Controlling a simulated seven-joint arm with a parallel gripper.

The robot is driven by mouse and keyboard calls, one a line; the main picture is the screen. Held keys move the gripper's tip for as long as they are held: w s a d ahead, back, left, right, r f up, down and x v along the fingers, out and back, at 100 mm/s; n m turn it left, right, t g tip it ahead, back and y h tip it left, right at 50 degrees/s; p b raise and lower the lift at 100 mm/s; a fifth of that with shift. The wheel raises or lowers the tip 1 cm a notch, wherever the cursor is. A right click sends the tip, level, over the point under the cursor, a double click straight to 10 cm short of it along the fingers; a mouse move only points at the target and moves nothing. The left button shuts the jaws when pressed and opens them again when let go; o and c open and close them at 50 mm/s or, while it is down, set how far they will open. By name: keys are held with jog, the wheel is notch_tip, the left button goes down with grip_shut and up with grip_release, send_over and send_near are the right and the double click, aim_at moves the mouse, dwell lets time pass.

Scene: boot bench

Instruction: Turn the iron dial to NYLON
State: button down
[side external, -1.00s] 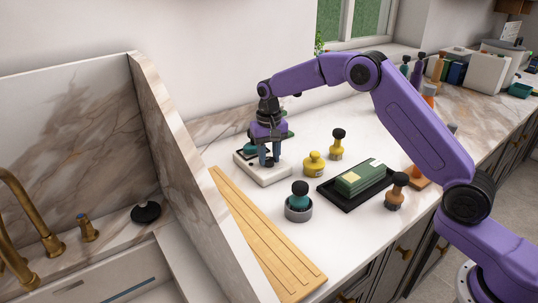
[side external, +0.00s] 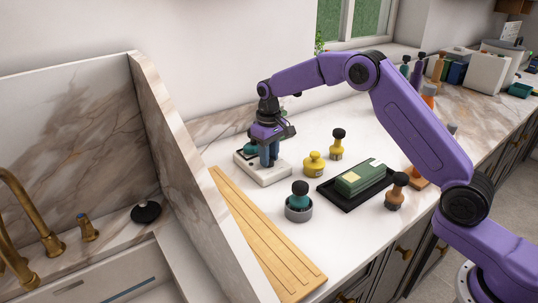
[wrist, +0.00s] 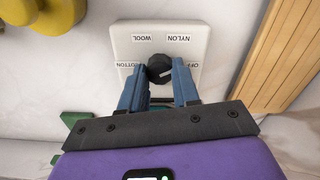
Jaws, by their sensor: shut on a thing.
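The black dial (wrist: 159,69) sits on a white base plate (wrist: 128,42), which also shows in the side view (side external: 268,179). In the wrist view the plate's labels appear upside down: NYLON (wrist: 179,38) upper right, WOOL (wrist: 141,38) upper left, COTTON (wrist: 130,65) left and OFF (wrist: 195,65) right. A pale pointer mark on the dial points right, roughly toward OFF. My gripper (wrist: 158,72) is shut on the dial, one blue finger on each side. In the side view my gripper (side external: 268,160) hides the dial.
A teal object (side external: 249,148) is at the plate's back left. Yellow stamp-like objects (side external: 314,165) (side external: 337,146) stand to the right. A wooden board (side external: 262,236) lies in front. A teal-topped object in a grey cup (side external: 299,203) and a black tray (side external: 338,199) are nearby.

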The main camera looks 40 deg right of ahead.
jog(key=n, duration=0.6)
jog(key=shift+n, duration=0.3)
dwell(0.4)
jog(key=c, duration=0.8)
grip_release()
jog(key=shift+r, duration=0.15)
jog(key=shift+r, duration=8.6)
